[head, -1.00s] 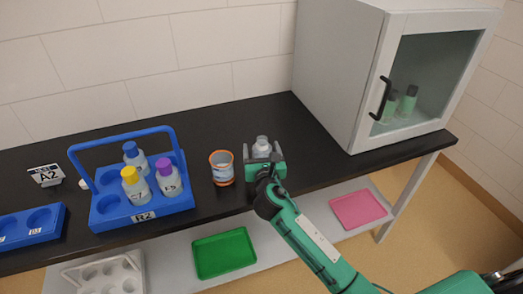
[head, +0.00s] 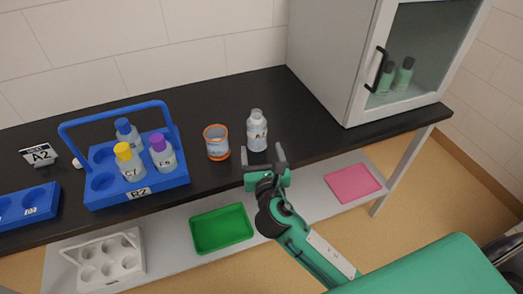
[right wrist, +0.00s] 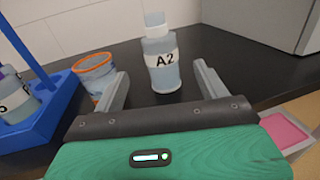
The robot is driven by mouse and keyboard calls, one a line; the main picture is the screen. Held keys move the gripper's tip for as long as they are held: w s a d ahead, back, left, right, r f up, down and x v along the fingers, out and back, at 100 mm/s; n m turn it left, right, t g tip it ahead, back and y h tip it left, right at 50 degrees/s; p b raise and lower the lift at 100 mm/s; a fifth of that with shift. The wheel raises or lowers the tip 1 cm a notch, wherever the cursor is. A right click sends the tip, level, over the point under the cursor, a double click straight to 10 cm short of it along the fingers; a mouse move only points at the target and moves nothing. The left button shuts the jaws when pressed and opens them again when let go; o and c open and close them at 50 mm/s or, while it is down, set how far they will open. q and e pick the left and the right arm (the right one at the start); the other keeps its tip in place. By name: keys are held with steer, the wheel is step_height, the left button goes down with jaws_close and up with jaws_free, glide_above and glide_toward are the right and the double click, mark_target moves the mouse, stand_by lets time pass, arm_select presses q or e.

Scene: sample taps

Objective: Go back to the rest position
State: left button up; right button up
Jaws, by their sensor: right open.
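My right gripper (head: 265,160) is open and empty at the front edge of the black counter. In the right wrist view its two fingers (right wrist: 162,88) stand apart, with the clear bottle labelled A2 (right wrist: 161,62) upright beyond and between them. The A2 bottle (head: 257,131) stands on the counter, apart from the fingers in the head view. My left gripper is not in view.
An orange-rimmed cup (head: 217,142) stands left of the bottle. A blue carrier (head: 137,190) marked R2 holds several capped bottles. A cabinet (head: 325,62) stands at the right. A green tray (head: 222,229) and a pink tray (head: 352,183) lie on the lower shelf.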

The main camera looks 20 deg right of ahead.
steer(key=shift+s+d+f+m, duration=0.15)
steer(key=shift+d+f+m, duration=0.1)
steer(key=shift+m, duration=0.15)
steer(key=s+d+f+m+g, duration=0.5)
steer(key=s+f+m+g, duration=0.5)
steer(key=m, duration=0.8)
steer(key=s+f+m+g+y, duration=0.2)
steer(key=s+m, duration=0.5)
steer(key=s, duration=0.2)
steer(key=s+f+m+g+y, duration=0.25)
steer(key=s+m, duration=0.35)
steer(key=s, duration=0.3)
step_height(320, 180, down, 26)
steer(key=p, duration=0.3)
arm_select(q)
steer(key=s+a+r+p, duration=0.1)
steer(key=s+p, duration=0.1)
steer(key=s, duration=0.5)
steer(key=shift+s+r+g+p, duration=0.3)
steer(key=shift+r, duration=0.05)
arm_select(e)
steer(key=s+d+f+g+h, duration=0.1)
steer(key=s+d+f+g, duration=0.1)
steer(key=s+f, duration=1.7)
steer(key=shift+d+f, duration=0.15)
steer(key=shift+d, duration=0.3)
